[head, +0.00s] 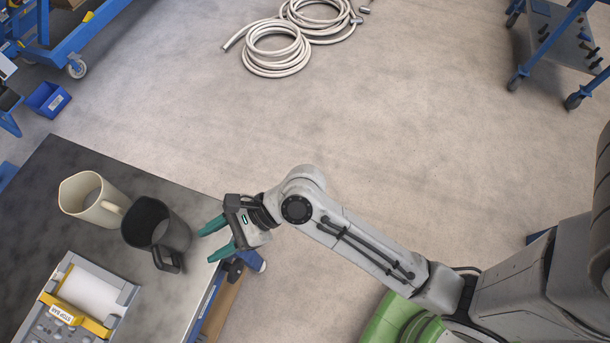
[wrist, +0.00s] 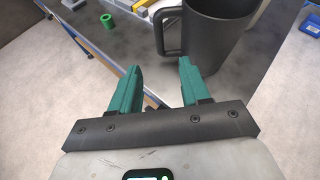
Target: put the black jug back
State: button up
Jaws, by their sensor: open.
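The black jug (head: 157,224) stands upright on the dark tabletop (head: 62,200) near its right edge, with its handle towards the bottom of the head view. My gripper (head: 206,241) is just right of the jug at the table edge, with its green fingers apart and empty. In the wrist view the jug (wrist: 220,32) is beyond the fingers of my gripper (wrist: 158,82), mostly behind the right finger, and its handle is on its left side. I cannot tell whether a finger touches it. The jug's top is cut off in the wrist view.
A cream jug (head: 88,199) stands close to the left of the black jug. A device with a yellow bar and a white panel (head: 85,297) sits at the table's lower part.

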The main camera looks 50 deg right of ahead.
jog(key=s+d+f+n+g+h, duration=0.2)
jog(key=s+d+n+h, duration=0.3)
jog(key=s+d+n, duration=0.3)
jog(key=s+d+f+n+g+h, duration=0.3)
jog(key=s+d+n+h, duration=0.3)
jog(key=d+n, duration=0.8)
jog(key=shift+s+d+g, duration=0.3)
jog(key=shift+s+d, duration=0.35)
jog(key=shift+s, duration=0.25)
jog(key=shift+f, duration=0.1)
